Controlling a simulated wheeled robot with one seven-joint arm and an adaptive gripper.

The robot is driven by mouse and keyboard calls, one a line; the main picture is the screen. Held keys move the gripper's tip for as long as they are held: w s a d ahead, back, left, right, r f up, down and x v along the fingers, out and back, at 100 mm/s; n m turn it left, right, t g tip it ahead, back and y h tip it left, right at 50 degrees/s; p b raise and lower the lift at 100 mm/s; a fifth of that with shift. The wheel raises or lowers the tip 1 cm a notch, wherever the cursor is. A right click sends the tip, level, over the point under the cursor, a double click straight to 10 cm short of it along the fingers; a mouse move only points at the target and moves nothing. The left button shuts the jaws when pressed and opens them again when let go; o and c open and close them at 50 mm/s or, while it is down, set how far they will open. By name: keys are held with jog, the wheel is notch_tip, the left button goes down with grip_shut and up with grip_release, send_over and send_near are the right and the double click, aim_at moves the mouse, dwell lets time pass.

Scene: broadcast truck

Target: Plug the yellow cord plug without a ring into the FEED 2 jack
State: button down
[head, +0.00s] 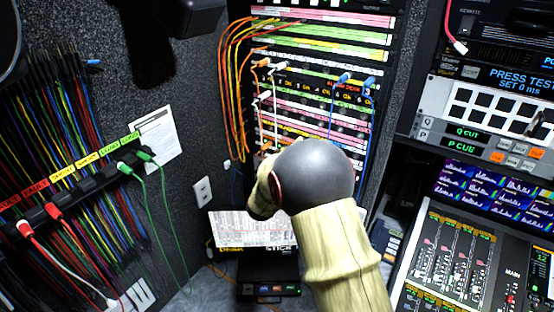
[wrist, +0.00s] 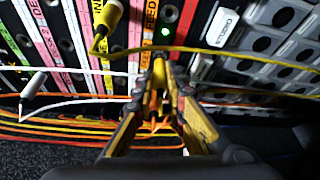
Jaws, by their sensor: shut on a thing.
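In the wrist view my gripper (wrist: 158,88) is shut on a yellow plug (wrist: 158,68), which points up toward the patch panel. I cannot tell whether this plug has a ring. A second yellow plug (wrist: 107,16) sits at the panel to the upper left, its yellow cord crossing above my fingertips. A FEED label (wrist: 151,16) is just above the held plug; its number is not readable. A jack beside a green light (wrist: 165,31) lies next to that label. In the head view my arm hides the fingertips and held plug.
The patch panel (head: 310,112) carries orange, white and blue cords. White and orange cords (wrist: 70,110) hang left of my gripper in the wrist view. Grey button modules (wrist: 270,43) are at right. A cord rack (head: 75,186) stands left; a mixing console (head: 465,262) stands right.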

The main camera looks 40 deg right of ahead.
jog(key=shift+w+d+r, duration=0.1)
jog(key=shift+w+d, duration=0.05)
jog(key=shift+d, duration=0.15)
jog(key=c, duration=1.8)
grip_release()
jog(key=shift+o, duration=0.3)
jog(key=f+v, duration=0.1)
jog(key=v, duration=1.1)
jog(key=shift+r, duration=0.35)
